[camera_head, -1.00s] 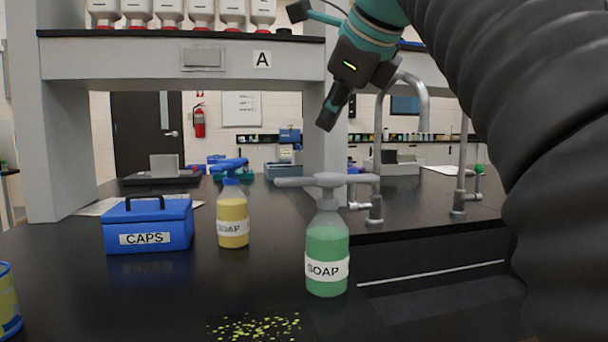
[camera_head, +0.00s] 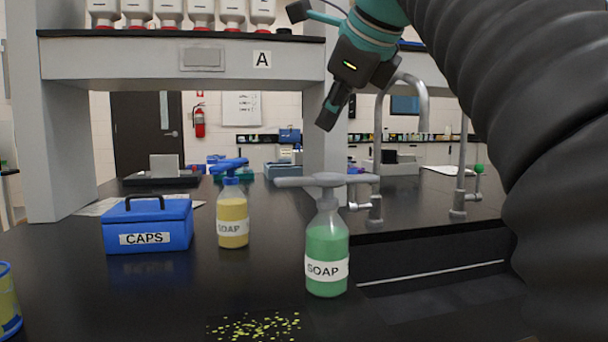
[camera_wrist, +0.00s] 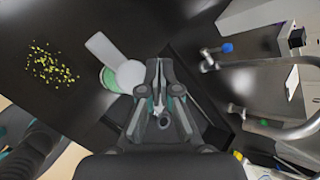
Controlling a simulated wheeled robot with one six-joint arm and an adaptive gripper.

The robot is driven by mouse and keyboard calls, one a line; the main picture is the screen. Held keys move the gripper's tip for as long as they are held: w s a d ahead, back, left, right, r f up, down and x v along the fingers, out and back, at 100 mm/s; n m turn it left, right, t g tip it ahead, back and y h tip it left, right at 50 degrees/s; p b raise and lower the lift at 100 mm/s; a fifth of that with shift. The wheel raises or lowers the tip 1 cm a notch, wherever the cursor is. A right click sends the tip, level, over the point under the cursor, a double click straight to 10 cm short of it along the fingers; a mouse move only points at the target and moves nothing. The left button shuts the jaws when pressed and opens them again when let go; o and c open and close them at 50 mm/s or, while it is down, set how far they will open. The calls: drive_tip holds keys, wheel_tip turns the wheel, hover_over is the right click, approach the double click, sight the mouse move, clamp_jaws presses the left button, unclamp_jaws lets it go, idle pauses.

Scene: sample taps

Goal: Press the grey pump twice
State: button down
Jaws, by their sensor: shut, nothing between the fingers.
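The grey pump (camera_head: 328,181) tops a clear soap bottle (camera_head: 327,255) with green liquid and a SOAP label, upright on the black bench. Its nozzle points left in the head view. My gripper (camera_head: 326,122) is shut and empty, above the pump and apart from it, pointing down. In the wrist view, the grey pump (camera_wrist: 129,75) lies just left of the shut fingers (camera_wrist: 158,64), with the green bottle partly hidden beneath it. A second soap bottle (camera_head: 232,222), with yellow liquid and a blue pump (camera_head: 230,166), stands behind and to the left.
A blue CAPS box (camera_head: 148,224) stands on the left. Yellow-green specks (camera_head: 255,326) lie on the bench in front. A sink with a tall grey faucet (camera_head: 422,105) is at the right. A shelf (camera_head: 150,58) spans above the bench.

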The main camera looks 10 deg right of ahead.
sight(331, 175)
drive_tip(key=shift+w+a+r+n, duration=0.25)
drive_tip(key=shift+w+n, duration=0.15)
drive_tip(key=shift+w, duration=0.15)
drive_tip(key=shift+w+a+r+n, duration=0.1)
drive_tip(key=shift+w+r+n, duration=0.1)
drive_tip(key=shift+w+n, duration=0.25)
drive_tip(key=r+n, duration=0.1)
drive_tip(key=n, duration=0.4)
drive_tip(key=s+r+n, duration=0.1)
drive_tip(key=n, duration=0.4)
drive_tip(key=s+d+r+n+h, duration=0.1)
drive_tip(key=n, duration=0.4)
drive_tip(key=shift+f, duration=0.15)
drive_tip(key=shift+f, duration=1.5)
wheel_tip(331, 175, down, 6)
drive_tip(key=b, duration=0.4)
drive_tip(key=shift+r+b, duration=0.2)
drive_tip(key=shift+b, duration=0.15)
